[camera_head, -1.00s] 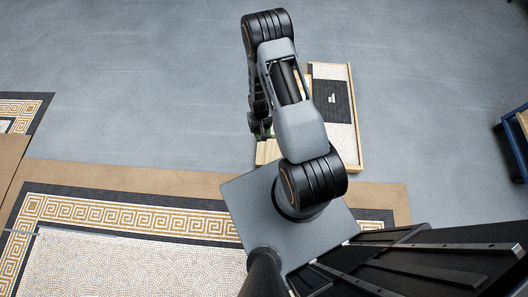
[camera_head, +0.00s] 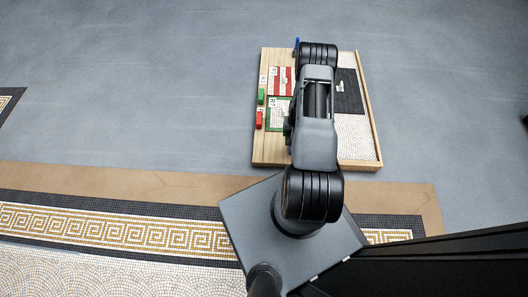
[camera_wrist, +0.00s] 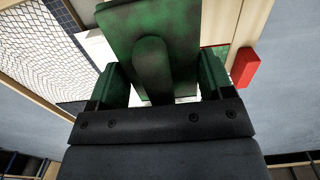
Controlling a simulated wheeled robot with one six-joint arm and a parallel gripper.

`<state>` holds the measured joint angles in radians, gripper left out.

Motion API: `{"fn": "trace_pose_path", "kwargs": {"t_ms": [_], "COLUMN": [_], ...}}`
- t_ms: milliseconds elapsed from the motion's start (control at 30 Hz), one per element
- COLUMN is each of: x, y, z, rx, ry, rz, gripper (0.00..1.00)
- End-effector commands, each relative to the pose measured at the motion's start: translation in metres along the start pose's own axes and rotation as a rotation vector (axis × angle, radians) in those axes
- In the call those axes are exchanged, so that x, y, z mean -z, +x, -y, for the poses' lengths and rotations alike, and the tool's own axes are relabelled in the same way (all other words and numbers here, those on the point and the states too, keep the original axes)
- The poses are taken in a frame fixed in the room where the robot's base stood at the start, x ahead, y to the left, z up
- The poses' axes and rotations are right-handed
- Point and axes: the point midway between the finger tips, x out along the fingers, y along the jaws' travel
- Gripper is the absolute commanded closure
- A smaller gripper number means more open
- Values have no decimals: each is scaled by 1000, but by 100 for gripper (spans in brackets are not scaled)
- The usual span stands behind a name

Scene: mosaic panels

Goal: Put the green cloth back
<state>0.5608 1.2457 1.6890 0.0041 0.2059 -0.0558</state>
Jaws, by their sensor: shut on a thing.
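A mottled dark green piece, the green cloth (camera_wrist: 175,22), shows in the wrist view, with a rounded ridge toward me. It looks stiff, like a block or pad. My gripper (camera_wrist: 160,80) is shut on it, with a finger on each side. In the head view my arm covers most of the gripper and the cloth; only a bit of dark green shows at the arm's left edge. They are over the wooden tray (camera_head: 262,150), left of its middle. I cannot tell whether the cloth touches the tray.
The tray holds a red-striped panel (camera_head: 282,80), a green-bordered panel (camera_head: 279,113), a small green block (camera_head: 261,96), a red block (camera_head: 259,119) and a blue piece (camera_head: 297,42). Its right side has a dark grid (camera_head: 349,90) and white mosaic. Open grey floor surrounds it; mosaic flooring lies in front.

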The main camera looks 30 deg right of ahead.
Motion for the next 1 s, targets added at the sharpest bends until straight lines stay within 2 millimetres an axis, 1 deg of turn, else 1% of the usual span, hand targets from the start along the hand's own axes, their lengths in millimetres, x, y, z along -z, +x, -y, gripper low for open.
{"fn": "trace_pose_path", "kwargs": {"t_ms": [33, 133, 400, 500, 600, 700, 1000], "x": [0, -1, -6, -8, -8, -8, -9], "y": [8, 18, 49, 67, 80, 88, 98], "z": [3, 19, 86, 101, 112, 121, 130], "rx": [0, 0, 0, 0, 0, 0, 0], "ry": [0, -1, -3, 2, 3, 3, 4], "rz": [1, 2, 0, 2, 0, 0, 0], "gripper": [45, 45, 45, 45, 45, 45, 45]}}
